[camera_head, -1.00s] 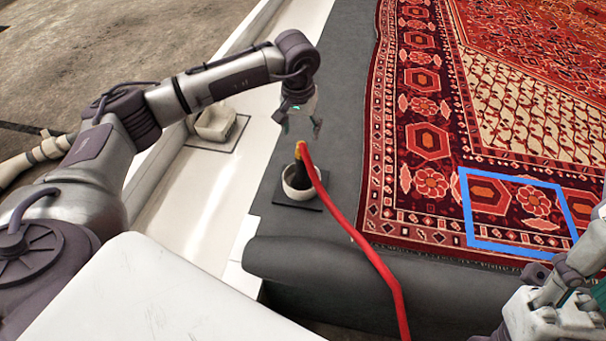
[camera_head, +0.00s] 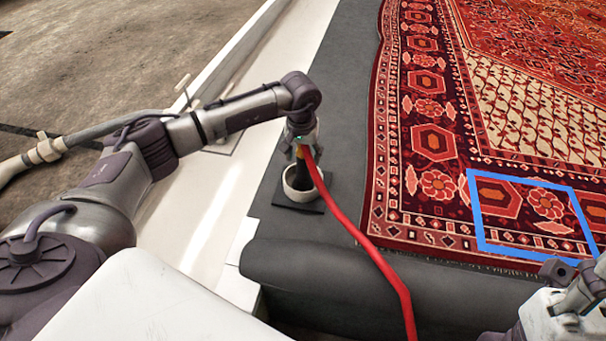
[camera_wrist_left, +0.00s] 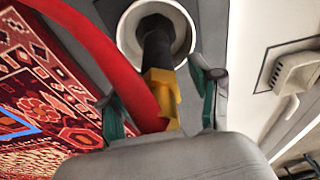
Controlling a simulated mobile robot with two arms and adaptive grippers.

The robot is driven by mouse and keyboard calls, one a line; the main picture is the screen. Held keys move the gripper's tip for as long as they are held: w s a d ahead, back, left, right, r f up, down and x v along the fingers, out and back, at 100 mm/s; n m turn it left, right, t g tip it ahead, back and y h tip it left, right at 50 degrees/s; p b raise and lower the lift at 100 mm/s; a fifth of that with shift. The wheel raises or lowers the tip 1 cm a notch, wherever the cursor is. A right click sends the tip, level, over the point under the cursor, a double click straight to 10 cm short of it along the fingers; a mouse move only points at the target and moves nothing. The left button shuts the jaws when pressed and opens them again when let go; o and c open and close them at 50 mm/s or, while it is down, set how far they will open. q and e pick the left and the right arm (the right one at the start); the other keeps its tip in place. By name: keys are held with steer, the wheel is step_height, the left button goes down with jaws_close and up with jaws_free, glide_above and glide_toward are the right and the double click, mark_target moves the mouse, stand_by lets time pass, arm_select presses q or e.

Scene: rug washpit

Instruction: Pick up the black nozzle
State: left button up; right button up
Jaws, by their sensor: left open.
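The black nozzle (camera_head: 301,177) stands upright in a round white cup (camera_head: 294,194), with a yellow collar at its top and a red hose joined to it. In the left wrist view the black nozzle (camera_wrist_left: 157,50), the cup (camera_wrist_left: 126,38) and the yellow collar (camera_wrist_left: 164,98) show clearly. My left gripper (camera_head: 302,146) is over the nozzle's top. Its two fingers (camera_wrist_left: 158,88) are open on either side of the yellow collar, with visible room on the right. My right gripper (camera_head: 572,292) is partly in view at the lower right; its jaws are unclear.
The red hose (camera_head: 375,253) runs from the collar down to the front edge. A patterned red rug (camera_head: 437,190) lies to the right, with a blue rectangle outline (camera_head: 530,248) on it. The cup stands on a dark square on the grey surface (camera_head: 345,130). A white ledge (camera_head: 222,195) runs along the left.

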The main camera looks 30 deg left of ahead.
arm_select(q)
steer(key=shift+r, duration=0.15)
jaws_close()
